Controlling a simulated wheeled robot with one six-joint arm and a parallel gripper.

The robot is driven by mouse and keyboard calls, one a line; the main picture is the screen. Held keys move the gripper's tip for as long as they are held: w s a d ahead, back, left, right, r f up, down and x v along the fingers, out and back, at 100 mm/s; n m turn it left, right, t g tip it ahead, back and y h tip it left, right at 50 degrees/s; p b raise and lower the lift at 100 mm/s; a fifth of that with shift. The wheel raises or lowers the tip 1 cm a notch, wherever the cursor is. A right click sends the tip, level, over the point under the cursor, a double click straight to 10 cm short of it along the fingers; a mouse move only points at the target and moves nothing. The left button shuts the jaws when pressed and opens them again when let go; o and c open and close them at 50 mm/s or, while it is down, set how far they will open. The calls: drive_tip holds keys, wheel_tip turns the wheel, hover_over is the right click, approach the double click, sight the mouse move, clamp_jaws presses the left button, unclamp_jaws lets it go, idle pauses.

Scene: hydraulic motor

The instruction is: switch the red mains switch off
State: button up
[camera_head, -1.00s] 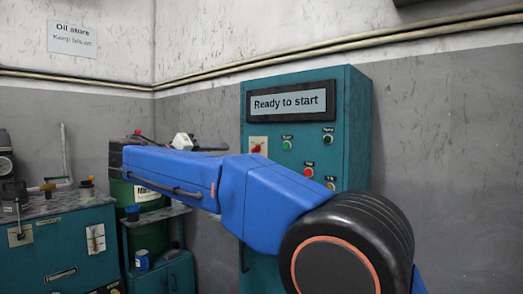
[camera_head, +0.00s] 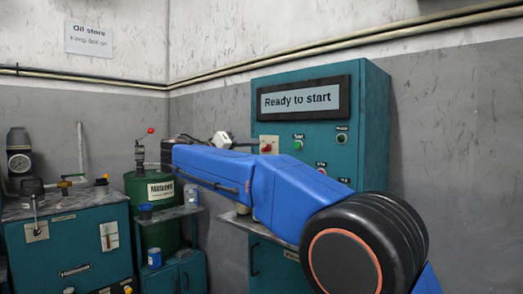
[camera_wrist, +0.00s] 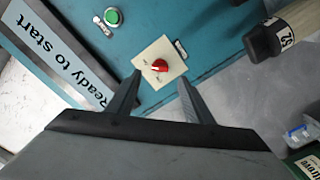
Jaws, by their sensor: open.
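The red mains switch (camera_head: 267,148) is a red knob on a cream plate, at the left of the teal cabinet's front under the display. In the wrist view the red knob (camera_wrist: 159,66) sits on its tilted square plate (camera_wrist: 148,53); the plate's small marks are too small to read. My gripper (camera_wrist: 159,82) is open and empty. Its two dark fingers point toward the plate, one to each side of the knob in the picture. I cannot tell how far they are from it. In the head view my blue arm hides most of the gripper.
The display (camera_head: 298,99) reads "Ready to start". A green button (camera_head: 298,146) is right of the switch; it also shows in the wrist view (camera_wrist: 112,16). A dark-ended cylinder (camera_wrist: 268,40) is right of the gripper. A green drum (camera_head: 150,190) and teal bench (camera_head: 80,245) stand left.

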sight(263, 148)
drive_tip(key=shift+x, duration=3.6)
drive_tip(key=c, duration=1)
